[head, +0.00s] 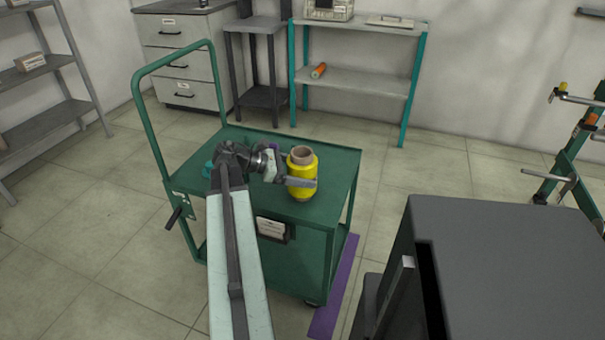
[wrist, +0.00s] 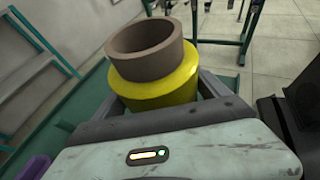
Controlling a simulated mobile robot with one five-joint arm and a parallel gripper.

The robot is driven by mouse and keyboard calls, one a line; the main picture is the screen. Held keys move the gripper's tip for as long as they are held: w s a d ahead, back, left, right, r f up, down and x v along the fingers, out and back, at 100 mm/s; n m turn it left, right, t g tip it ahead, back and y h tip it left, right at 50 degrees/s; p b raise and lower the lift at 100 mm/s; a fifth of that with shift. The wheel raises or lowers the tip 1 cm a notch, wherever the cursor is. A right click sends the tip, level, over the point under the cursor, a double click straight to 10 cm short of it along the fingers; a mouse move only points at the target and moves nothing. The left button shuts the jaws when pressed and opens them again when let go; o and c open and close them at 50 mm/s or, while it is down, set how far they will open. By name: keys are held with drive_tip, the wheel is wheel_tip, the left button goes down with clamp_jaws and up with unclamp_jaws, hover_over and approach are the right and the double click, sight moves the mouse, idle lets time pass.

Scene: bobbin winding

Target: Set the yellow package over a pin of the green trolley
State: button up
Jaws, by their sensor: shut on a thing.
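The yellow package (head: 301,184), a yellow winding on a brown tube, is upright between the fingers of my gripper (head: 300,182), which is shut on it. In the head view it appears over the right part of the green trolley (head: 335,163); I cannot tell whether it touches the top. In the wrist view the package (wrist: 160,85) stands just ahead of my gripper, with its brown tube open at the top. No pin shows under the package; its lower end is hidden in the wrist view. A teal item (head: 208,169) and a purple item (head: 274,147) are partly hidden beside my arm on the trolley.
A dark grey cabinet or machine (head: 510,260) stands at the right front. A teal-legged shelf (head: 355,82) holds an orange package (head: 318,71). A green rack with pins (head: 575,160) stands far right. A purple strip (head: 335,290) lies beside the trolley. Tiled floor is clear between trolley and shelf.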

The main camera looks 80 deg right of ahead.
drive_tip(key=shift+r, duration=0.1)
drive_tip(key=o, duration=1.6)
drive_tip(key=shift+c, duration=0.2)
drive_tip(key=p+v, duration=0.3)
drive_tip(key=v, duration=0.4)
drive_tip(key=shift+w, duration=0.35)
drive_tip(key=shift+w+a, duration=0.1)
